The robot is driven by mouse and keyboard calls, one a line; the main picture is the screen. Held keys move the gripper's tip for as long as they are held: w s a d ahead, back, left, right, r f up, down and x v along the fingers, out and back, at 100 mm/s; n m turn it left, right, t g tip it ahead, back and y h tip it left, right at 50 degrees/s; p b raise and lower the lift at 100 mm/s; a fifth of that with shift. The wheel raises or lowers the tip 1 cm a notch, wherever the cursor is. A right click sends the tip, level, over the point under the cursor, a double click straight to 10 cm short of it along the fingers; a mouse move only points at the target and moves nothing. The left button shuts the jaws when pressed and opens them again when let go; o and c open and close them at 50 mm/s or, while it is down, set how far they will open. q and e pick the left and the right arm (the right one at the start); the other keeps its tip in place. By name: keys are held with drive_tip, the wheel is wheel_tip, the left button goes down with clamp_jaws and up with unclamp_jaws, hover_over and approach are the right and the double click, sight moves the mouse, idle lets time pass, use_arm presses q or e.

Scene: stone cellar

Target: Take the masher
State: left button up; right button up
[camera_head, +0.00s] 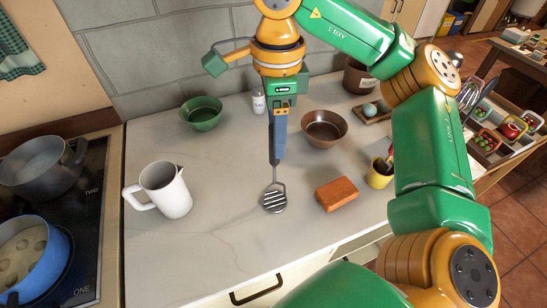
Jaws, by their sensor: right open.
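The masher (274,199) shows on the light counter at the centre of the head view. Its slotted metal head is toward the counter's front edge and its thin shaft runs back toward my right gripper. My right gripper (275,158) points down at the masher's handle end and is open. The fingers overlap the handle in this view, so I cannot tell whether they touch it. The upper part of the handle is hidden or merges with the grey-blue fingers. My left gripper is not in view.
A white jug (168,190) stands left, an orange-brown block (336,194) and yellow cup (379,176) right. A green bowl (202,113), white shaker (259,103) and brown bowl (324,128) stand behind. A stove with pots (38,170) is far left. The counter's front middle is clear.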

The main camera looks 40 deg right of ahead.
sight(274, 171)
wheel_tip(274, 171, down, 6)
drive_tip(key=shift+a+r, duration=0.15)
clamp_jaws()
